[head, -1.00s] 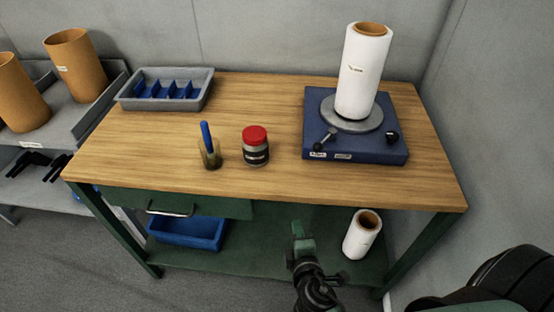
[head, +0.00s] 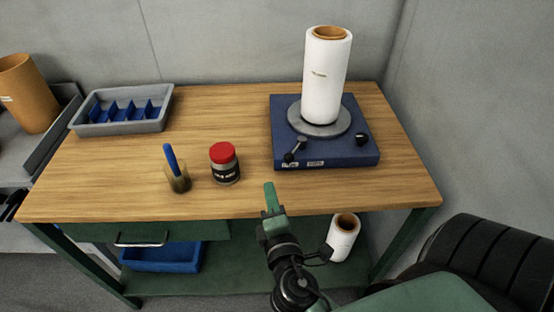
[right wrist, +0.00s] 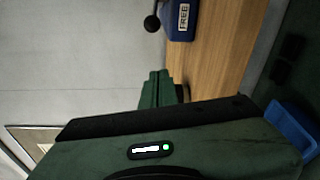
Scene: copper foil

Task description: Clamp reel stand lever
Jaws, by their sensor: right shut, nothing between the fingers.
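The reel stand (head: 355,152) is a blue base with a round grey plate, at the right of the bench. A white reel (head: 328,80) stands upright on the plate. The stand's lever (head: 296,150), with a dark ball knob, is at the base's front left; a black knob (head: 361,140) is at the right. My left gripper is out of view.
A red-lidded jar (head: 225,165) and a cup with a blue-handled tool (head: 177,178) stand left of the stand. A grey divided tray (head: 125,122) is at the back left. Another white roll (head: 342,238) stands on the lower shelf. Bench top (head: 225,105) behind the jar is clear.

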